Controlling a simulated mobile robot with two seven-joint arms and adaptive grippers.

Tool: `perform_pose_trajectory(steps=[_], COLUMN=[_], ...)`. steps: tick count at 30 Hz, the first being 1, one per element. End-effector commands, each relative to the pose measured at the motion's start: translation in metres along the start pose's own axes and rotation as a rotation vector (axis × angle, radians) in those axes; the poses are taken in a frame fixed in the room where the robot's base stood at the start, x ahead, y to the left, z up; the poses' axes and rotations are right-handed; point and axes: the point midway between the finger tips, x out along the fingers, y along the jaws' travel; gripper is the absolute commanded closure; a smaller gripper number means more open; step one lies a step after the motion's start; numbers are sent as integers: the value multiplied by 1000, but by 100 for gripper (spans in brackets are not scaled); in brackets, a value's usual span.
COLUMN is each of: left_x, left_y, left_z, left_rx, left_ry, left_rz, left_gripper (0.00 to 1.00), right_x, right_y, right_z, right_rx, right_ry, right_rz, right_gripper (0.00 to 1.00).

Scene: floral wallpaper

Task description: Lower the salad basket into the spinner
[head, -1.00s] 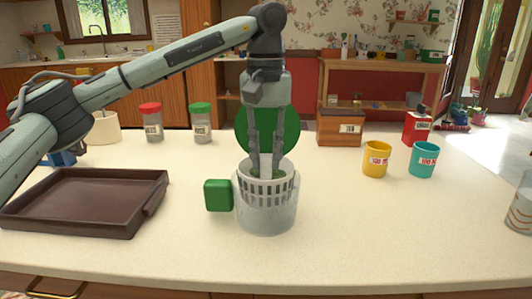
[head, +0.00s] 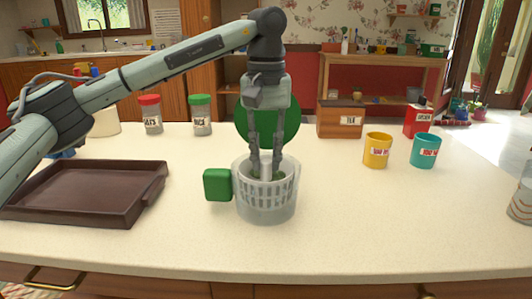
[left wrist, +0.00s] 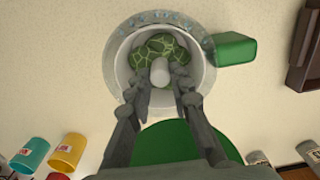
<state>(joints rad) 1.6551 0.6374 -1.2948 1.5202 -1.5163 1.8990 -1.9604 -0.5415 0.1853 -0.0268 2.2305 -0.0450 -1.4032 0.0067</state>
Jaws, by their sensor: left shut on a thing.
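The white slatted salad basket (head: 268,191) sits down inside the translucent spinner bowl (head: 266,214), its slats showing through the bowl wall. The bowl stands upright on the counter, with a green block-like part (head: 217,185) at its left side. My left gripper (head: 265,173) points straight down into the basket and is shut on it. In the left wrist view the fingers (left wrist: 164,82) reach to the basket's pale central post (left wrist: 160,71), with green leaves (left wrist: 158,46) around it. Whether the basket touches the bowl's floor is unclear. My right gripper is not in view.
A round green disc (head: 284,116) stands behind the bowl, partly hidden by my arm. A brown tray (head: 88,192) lies left. Yellow (head: 377,150) and teal (head: 425,151) cups stand right, and jars (head: 200,115) behind. The front counter is clear.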

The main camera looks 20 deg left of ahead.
Motion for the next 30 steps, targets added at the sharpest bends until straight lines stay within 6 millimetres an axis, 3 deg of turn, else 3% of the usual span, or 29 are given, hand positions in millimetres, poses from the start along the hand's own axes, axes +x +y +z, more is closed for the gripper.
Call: perform_pose_trajectory(steps=[18,19,24,30], left_x=[19,19,18,18], left_y=[0,0,0,0], left_z=[0,0,0,0], left_rx=[0,0,0,0], left_ry=[1,1,1,1], left_rz=[1,1,1,0], left_gripper=[89,79,58,56], right_x=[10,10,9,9], right_y=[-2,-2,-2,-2], right_z=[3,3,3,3], right_rx=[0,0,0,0], right_ry=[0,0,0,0], right_rz=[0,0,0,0], right_gripper=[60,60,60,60])
